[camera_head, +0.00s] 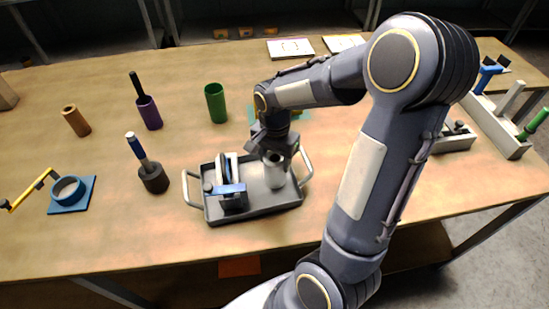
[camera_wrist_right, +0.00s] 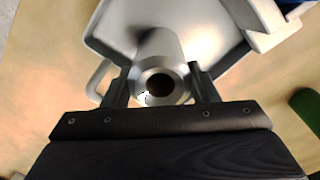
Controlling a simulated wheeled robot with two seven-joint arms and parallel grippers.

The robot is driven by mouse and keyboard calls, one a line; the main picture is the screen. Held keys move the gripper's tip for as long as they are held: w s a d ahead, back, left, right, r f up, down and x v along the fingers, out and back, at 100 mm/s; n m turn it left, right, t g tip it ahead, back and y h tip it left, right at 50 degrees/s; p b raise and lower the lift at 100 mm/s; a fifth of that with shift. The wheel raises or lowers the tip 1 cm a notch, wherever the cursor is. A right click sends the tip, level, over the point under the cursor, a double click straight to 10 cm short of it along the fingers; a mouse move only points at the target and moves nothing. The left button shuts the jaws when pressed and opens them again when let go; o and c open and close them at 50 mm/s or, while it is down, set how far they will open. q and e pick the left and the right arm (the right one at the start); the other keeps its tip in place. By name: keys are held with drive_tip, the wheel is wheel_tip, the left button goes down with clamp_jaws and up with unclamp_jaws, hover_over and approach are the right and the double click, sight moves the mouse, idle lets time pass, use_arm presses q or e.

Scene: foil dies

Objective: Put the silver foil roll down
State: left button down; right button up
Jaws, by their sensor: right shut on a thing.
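The silver foil roll (camera_head: 274,172) stands upright at the right side of a dark grey tray (camera_head: 253,211). My right gripper (camera_head: 273,152) is above the tray and shut on the roll's upper part. In the right wrist view the roll (camera_wrist_right: 158,62) shows end-on, with a dark hole in its top, between the two fingers of the gripper (camera_wrist_right: 160,88). Whether the roll's foot touches the tray floor is hard to tell. My left gripper is not in view.
A dark holder with a blue-handled tool (camera_head: 153,177) is left of the tray. A green cylinder (camera_head: 215,103) and a purple one (camera_head: 149,113) stand behind. The table front is clear.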

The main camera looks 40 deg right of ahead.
drive_tip(key=shift+f, duration=0.2)
drive_tip(key=o, duration=1.1)
wheel_tip(320, 180, up, 11)
drive_tip(key=shift+s+a+f+n+t+y, duration=0.1)
drive_tip(key=shift+s+a+n+t+y, duration=0.7)
drive_tip(key=shift+s+a+n, duration=1.35)
drive_tip(key=shift+s+a+f+n+t+y, duration=0.1)
drive_tip(key=shift+s+a+n+t+y, duration=0.35)
drive_tip(key=shift+s+a+n+t, duration=1.15)
drive_tip(key=shift+s+a+n+t+y, duration=0.4)
drive_tip(key=shift+s+a+n+y, duration=0.25)
drive_tip(key=shift+s+a+n, duration=2.05)
